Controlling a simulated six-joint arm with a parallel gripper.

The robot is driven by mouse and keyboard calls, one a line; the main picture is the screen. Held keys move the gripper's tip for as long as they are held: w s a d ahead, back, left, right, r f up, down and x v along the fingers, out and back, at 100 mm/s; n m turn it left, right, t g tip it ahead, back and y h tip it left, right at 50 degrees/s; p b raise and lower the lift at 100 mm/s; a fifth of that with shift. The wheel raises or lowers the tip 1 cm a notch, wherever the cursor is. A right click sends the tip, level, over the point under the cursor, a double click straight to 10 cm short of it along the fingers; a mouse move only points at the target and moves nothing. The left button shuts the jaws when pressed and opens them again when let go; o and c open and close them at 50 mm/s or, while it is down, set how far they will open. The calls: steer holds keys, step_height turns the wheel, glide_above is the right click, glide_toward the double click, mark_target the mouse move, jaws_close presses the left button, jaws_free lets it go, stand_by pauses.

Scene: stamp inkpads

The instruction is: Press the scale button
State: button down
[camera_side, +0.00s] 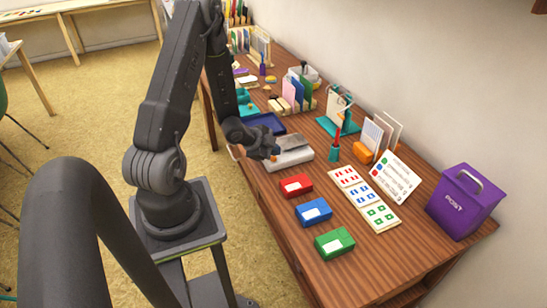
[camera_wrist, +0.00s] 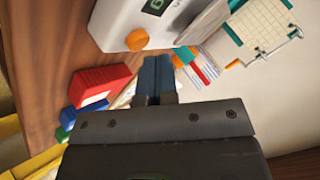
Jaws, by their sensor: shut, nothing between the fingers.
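The scale is a white box with a grey plate; in the side view its white body (camera_side: 295,157) sits on the wooden desk, partly behind my gripper (camera_side: 272,154). In the wrist view the scale (camera_wrist: 115,14) fills the upper middle, with a dark display showing green digits (camera_wrist: 155,5). Its round orange button (camera_wrist: 137,40) is on the edge nearest my fingers. My gripper (camera_wrist: 155,62) is shut and empty, with its fingertips just below and right of the button in that view. I cannot tell whether they touch it; a gap shows in the picture.
Red (camera_side: 296,186), blue (camera_side: 314,211) and green (camera_side: 334,242) inkpads lie in a row nearer the camera. Trays and racks crowd the far desk.

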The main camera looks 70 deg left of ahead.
steer(key=shift+r, duration=3)
steer(key=shift+w+r, duration=0.1)
steer(key=shift+r, duration=0.05)
step_height(320, 180, up, 6)
steer(key=n+y, duration=0.1)
steer(key=y, duration=0.1)
glide_above(274, 158)
steer(key=w+d, duration=0.2)
steer(key=s+d+r+n+g+y, duration=0.15)
steer(key=d+r+n, duration=0.25)
steer(key=d+r, duration=0.4)
steer(key=s+d+r+n+g+h, duration=0.1)
steer(key=s+d+r+h, duration=0.1)
steer(key=s+d+r, duration=0.2)
steer(key=s+d+r+n+g+h, duration=0.1)
steer(key=s+d+r+h, duration=0.1)
steer(key=s+d+r, duration=0.3)
steer(key=s+d, duration=0.3)
steer(key=d, duration=0.3)
steer(key=shift+s+d+n, duration=0.15)
steer(key=shift+s+n, duration=0.25)
